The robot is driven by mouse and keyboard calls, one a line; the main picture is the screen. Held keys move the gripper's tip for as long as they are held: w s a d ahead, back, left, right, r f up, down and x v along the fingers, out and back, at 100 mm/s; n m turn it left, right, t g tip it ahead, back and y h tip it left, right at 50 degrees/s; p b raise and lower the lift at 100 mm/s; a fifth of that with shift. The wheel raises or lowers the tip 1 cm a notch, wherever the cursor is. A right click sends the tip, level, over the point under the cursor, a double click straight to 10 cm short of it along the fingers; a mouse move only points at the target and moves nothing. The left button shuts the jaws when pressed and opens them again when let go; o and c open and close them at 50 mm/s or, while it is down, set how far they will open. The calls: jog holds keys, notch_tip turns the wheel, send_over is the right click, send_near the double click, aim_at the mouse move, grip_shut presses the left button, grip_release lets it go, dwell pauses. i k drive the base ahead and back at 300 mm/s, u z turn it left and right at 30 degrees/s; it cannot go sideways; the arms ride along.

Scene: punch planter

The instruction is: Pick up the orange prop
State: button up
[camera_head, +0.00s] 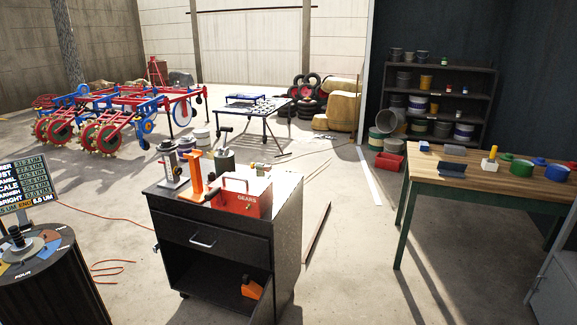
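An orange upright stand (191,180) with a flat top arm and a base stands on top of the dark cabinet (178,205), left of the red box (246,203) marked "GEARS". A smaller orange piece (251,289) with a dark part lies in the open lower bay of the same cabinet, near its front right edge. I cannot tell from looks alone which of the two is the orange prop. My gripper does not show in this view.
A grey-and-black device (170,165) and a dark green cylinder (224,160) share the cabinet top. A green-legged wooden workbench (450,180) stands right. A round dark stand (50,285) is at the lower left. Floor between cabinet and workbench is mostly clear.

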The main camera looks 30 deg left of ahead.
aim_at(196, 193)
jog(key=u, duration=0.4)
jog(key=i, duration=1.7)
jog(key=u, duration=1.45)
jog(key=i, duration=0.95)
jog(key=u, duration=1.4)
jog(key=i, duration=0.35)
jog(key=u, duration=0.25)
